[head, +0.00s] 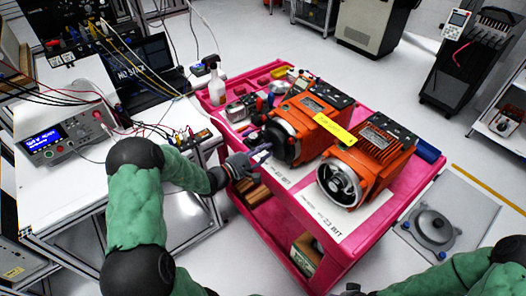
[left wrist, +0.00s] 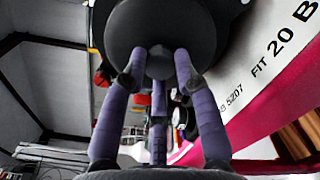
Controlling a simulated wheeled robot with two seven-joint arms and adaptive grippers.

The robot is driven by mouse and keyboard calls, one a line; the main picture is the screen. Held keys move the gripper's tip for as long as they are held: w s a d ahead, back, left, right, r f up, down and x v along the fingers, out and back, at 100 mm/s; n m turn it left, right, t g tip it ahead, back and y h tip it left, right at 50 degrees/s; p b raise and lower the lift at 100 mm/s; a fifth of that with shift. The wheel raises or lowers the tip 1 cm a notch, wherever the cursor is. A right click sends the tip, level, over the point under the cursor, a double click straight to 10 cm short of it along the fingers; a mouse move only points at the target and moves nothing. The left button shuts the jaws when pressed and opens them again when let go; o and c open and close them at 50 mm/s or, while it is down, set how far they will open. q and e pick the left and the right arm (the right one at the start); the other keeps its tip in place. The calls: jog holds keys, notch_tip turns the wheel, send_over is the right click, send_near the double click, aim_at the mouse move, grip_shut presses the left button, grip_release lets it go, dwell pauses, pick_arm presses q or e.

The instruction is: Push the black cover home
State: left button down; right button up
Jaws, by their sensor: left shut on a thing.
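The black cover (head: 272,138) is round and sits at the front end of the left orange motor (head: 312,125) on the pink cart. In the left wrist view the cover (left wrist: 133,32) fills the top middle, with a small hub at its centre. My left gripper (head: 264,152) reaches it from the left. Its purple fingers (left wrist: 159,72) are closed on either side of the hub. I cannot tell whether a gap is left between cover and motor. My right forearm shows at the bottom right; its fingers are out of frame.
A second orange motor (head: 365,163) with an open metal end stands to the right. A yellow tag (head: 335,128) lies between the motors. The pink cart (head: 345,250) also holds a spray bottle (head: 214,82) and small parts. A white bench (head: 75,195) with instruments is at left.

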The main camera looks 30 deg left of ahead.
dwell(0.3)
pick_arm(q)
jog(key=c, duration=0.9)
grip_release()
jog(key=shift+c, duration=0.3)
jog(key=v, duration=0.7)
jog(key=shift+s+p, duration=0.2)
jog(key=shift+p, duration=0.1)
